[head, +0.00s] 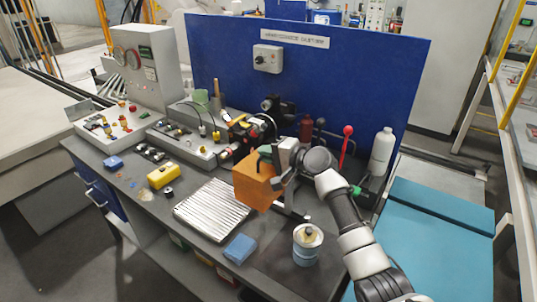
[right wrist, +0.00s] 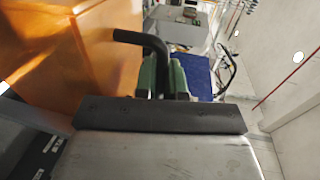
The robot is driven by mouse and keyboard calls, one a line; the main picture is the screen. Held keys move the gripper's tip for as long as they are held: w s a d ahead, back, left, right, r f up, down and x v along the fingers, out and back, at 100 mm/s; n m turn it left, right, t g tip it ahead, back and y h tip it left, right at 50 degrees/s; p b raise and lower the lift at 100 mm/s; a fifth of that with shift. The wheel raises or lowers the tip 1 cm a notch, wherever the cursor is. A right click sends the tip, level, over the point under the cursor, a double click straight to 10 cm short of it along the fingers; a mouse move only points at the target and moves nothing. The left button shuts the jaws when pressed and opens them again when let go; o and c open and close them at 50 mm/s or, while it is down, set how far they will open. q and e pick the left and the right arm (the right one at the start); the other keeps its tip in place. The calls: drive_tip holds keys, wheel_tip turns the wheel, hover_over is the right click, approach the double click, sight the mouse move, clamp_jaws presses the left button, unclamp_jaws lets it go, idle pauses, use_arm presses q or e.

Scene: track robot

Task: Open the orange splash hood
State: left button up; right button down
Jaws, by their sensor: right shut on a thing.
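The orange splash hood (head: 256,188) is a boxy cover on the small lathe in the middle of the bench, and it looks lowered over the front of the machine. In the right wrist view the hood (right wrist: 85,50) fills the left side. A black bent handle (right wrist: 142,38) comes out from it and runs down between green finger pads. My right gripper (head: 272,158) is at the hood's upper right edge, shut on the handle. In the right wrist view its pads (right wrist: 164,76) are partly hidden behind a dark bar. My left gripper is not in view.
A red-knobbed lever (head: 348,131) and a white bottle (head: 382,152) stand to the right. A tin (head: 307,244) stands in front. A blue panel (head: 330,80) closes the back.

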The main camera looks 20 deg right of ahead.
drive_tip(key=shift+w+a, duration=0.1)
drive_tip(key=shift+w, duration=0.05)
drive_tip(key=c, duration=1.6)
unclamp_jaws()
drive_tip(key=o, duration=0.3)
drive_tip(key=shift+o, duration=0.2)
drive_tip(key=shift+s+d, duration=0.2)
drive_tip(key=shift+s, duration=0.05)
use_arm(q)
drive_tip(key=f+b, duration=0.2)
drive_tip(key=b, duration=0.1)
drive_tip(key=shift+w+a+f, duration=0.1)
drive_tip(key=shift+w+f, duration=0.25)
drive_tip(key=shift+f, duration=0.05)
use_arm(e)
drive_tip(key=v, duration=1)
drive_tip(key=shift+s, duration=0.2)
drive_tip(key=shift+d+r, duration=0.1)
